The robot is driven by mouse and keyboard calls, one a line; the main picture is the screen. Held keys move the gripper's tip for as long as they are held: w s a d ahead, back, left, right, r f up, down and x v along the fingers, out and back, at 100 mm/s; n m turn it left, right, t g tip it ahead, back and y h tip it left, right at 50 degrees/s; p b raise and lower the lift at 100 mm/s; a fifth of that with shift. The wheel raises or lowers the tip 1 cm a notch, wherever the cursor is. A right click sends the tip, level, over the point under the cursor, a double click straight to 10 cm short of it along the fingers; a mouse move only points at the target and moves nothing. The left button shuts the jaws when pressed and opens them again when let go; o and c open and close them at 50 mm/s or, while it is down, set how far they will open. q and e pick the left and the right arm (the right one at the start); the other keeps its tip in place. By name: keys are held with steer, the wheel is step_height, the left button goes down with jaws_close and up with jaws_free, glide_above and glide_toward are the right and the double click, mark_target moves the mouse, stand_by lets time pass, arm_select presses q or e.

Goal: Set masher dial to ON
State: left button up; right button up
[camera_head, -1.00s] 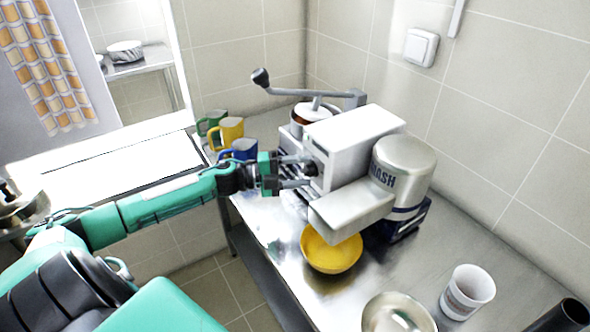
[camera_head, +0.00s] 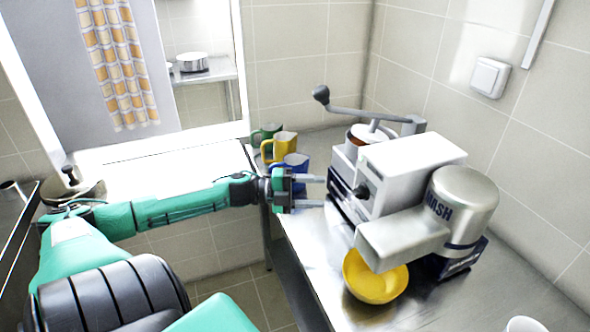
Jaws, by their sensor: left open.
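The masher (camera_head: 466,205) is a machine with a silver cylinder marked "MASH" and a white box-shaped housing (camera_head: 412,168). A small dark dial (camera_head: 362,191) sits on the housing's left-facing side. I cannot read its setting. My left gripper (camera_head: 322,191) is open and empty, its two fingers pointing right toward the dial, with a visible gap between fingertips and dial. My right gripper is not in view.
A yellow bowl (camera_head: 374,280) stands under the masher's spout. Green (camera_head: 262,135), yellow (camera_head: 279,147) and blue (camera_head: 290,166) mugs stand behind my left gripper. A crank-handled device (camera_head: 372,132) stands behind the masher.

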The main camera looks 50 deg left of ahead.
arm_select(q)
steer(key=v, duration=0.4)
steer(key=shift+s+a, duration=0.2)
stand_by(0.4)
steer(key=shift+s, duration=0.1)
